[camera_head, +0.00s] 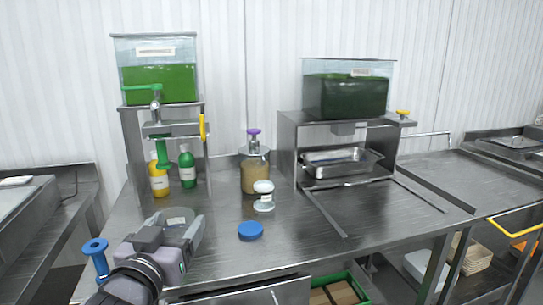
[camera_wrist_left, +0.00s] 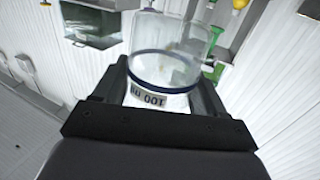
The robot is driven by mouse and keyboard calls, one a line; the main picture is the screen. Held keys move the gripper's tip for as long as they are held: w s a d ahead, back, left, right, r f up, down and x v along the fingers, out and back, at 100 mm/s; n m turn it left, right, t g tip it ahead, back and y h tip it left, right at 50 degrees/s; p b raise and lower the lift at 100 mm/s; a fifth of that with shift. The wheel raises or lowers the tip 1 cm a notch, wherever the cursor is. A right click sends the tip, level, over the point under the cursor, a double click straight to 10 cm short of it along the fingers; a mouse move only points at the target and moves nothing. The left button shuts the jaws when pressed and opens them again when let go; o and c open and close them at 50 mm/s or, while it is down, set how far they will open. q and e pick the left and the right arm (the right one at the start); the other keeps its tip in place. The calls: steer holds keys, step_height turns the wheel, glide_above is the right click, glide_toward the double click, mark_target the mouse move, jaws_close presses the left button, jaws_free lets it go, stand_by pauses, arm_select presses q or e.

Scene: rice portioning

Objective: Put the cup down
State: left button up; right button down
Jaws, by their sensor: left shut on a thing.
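My left gripper (camera_head: 185,228) is over the front left of the steel table. It is shut on a clear cup (camera_wrist_left: 172,45). In the left wrist view the cup sits between the two fingers, with a dark blue band and a white label (camera_wrist_left: 150,96) below it. In the head view the gripper hides most of the cup, and I cannot tell whether its base touches the table. My right gripper is not in view.
A blue lid (camera_head: 250,231) lies right of the gripper. Behind it stand a white-topped item (camera_head: 263,196) and a jar of brown grain (camera_head: 255,175). Yellow (camera_head: 159,180) and green (camera_head: 188,168) bottles stand under the left dispenser. A blue spool-shaped item (camera_head: 96,249) is at left.

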arm_select(q)
steer(key=s+a+f+y, duration=0.1)
steer(key=s+a+f, duration=0.1)
steer(key=s+f, duration=0.3)
steer(key=s+a+f+n, duration=0.1)
steer(key=s+a+f, duration=0.2)
steer(key=f, duration=0.6)
steer(key=shift+s+y, duration=0.4)
steer(key=shift+s, duration=0.7)
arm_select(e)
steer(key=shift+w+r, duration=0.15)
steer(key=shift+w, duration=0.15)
